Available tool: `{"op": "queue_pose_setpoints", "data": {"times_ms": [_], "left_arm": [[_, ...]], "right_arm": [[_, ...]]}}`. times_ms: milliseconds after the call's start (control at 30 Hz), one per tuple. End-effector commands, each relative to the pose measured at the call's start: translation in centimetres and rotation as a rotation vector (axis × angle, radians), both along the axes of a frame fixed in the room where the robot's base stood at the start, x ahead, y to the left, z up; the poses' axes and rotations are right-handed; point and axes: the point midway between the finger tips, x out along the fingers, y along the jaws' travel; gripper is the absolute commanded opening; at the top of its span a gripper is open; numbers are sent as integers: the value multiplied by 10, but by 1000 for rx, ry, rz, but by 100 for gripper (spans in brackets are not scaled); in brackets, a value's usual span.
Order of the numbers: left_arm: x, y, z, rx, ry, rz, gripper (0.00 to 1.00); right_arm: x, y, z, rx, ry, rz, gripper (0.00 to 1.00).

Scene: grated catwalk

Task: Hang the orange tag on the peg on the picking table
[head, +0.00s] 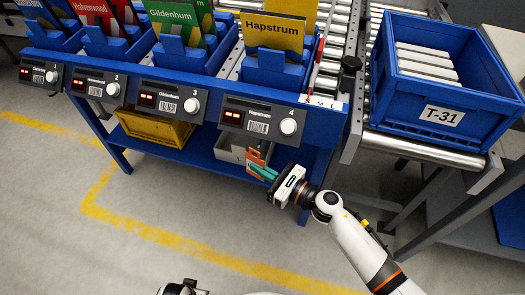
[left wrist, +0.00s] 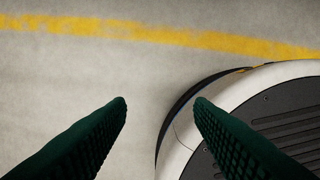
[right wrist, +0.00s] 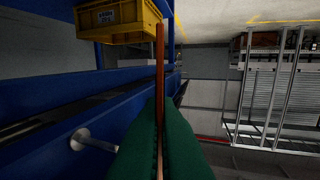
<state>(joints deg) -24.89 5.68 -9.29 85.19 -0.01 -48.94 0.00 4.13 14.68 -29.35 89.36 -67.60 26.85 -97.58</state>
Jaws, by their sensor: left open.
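My right gripper (head: 264,171) is shut on the orange tag (head: 256,157), in front of the table's lower right part. In the right wrist view the tag (right wrist: 159,60) is a thin upright edge pinched between the green fingers (right wrist: 158,110). The peg (right wrist: 92,141), a metal pin with a round head, stands out from the blue picking table (right wrist: 45,150), left of the fingers and apart from the tag. I cannot make out the peg in the head view. My left gripper (left wrist: 160,102) is open and empty above the floor; only a little of its arm shows at the head view's bottom edge.
The picking table (head: 325,118) carries numbered displays and upright cards in blue holders. A yellow bin (head: 155,127) sits on its lower shelf. A blue crate marked T-31 (head: 405,98) stands on the roller conveyor at right. The floor in front is clear, with yellow lines (head: 150,232).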

Motion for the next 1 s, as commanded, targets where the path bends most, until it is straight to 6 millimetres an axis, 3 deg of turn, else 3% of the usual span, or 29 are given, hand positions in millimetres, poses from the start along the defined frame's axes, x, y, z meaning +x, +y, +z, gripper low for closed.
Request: {"op": "queue_pose_setpoints", "data": {"times_ms": [600, 1000], "left_arm": [[-3, 0, -7, 0, 3, -2, 48], [-3, 0, -7, 0, 2, -2, 48]], "right_arm": [[-18, 6, 0, -1, 1, 1, 0], [-19, 6, 0, -1, 1, 0, 0]]}}
